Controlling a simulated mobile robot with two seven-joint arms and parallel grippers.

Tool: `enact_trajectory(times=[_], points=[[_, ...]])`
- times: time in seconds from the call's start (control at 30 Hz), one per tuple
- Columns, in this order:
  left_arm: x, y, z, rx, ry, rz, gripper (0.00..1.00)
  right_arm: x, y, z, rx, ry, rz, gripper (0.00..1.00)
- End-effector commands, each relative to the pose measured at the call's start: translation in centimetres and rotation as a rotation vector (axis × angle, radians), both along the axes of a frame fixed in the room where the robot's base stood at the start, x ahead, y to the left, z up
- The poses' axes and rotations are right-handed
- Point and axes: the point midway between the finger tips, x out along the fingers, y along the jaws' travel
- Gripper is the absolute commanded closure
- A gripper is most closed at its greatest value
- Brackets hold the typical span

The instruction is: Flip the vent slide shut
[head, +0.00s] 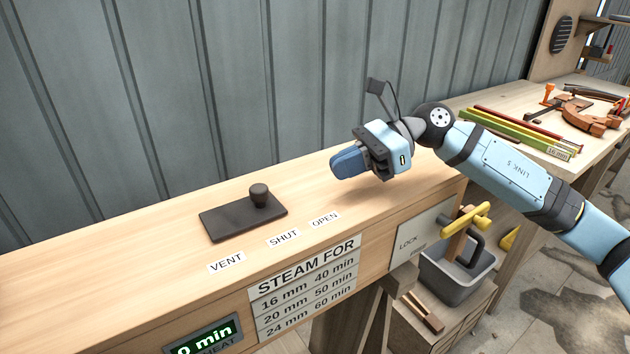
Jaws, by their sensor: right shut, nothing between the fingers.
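The vent slide is a dark flat plate (228,222) with a round black knob (259,195) standing near its right end. It lies on top of the long wooden box (120,285). Labels in front of it read VENT (227,262), SHUT (283,238) and OPEN (325,219). The knob stands nearer the SHUT and OPEN labels than the VENT label. My right gripper (337,165) is shut and empty above the box top, to the right of the knob and apart from it. My left gripper is not in view.
A steam-time sign (305,285) and a lit display (203,340) are on the box front. A yellow-handled lock lever (467,222) and a grey bin (455,280) are at the right end. A workbench with colored strips (520,132) and clamps (585,115) stands behind. A corrugated wall (150,90) backs the box.

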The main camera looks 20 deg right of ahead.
Motion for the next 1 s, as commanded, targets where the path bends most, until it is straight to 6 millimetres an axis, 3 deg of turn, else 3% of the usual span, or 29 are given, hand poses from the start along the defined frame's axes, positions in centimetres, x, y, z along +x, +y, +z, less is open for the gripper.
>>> enact_trajectory(times=[0.1, 0.3, 1.0], points=[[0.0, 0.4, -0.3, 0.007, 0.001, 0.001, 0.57, -0.2, -2.0, 0.5, -0.002, 0.002, -0.003, 1.00], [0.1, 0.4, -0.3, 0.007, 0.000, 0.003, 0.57, -0.4, -3.4, 1.1, 0.000, 0.001, 0.000, 1.00], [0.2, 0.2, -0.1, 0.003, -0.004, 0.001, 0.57, -0.4, -3.6, 1.1, 0.000, 0.000, 0.000, 1.00]])
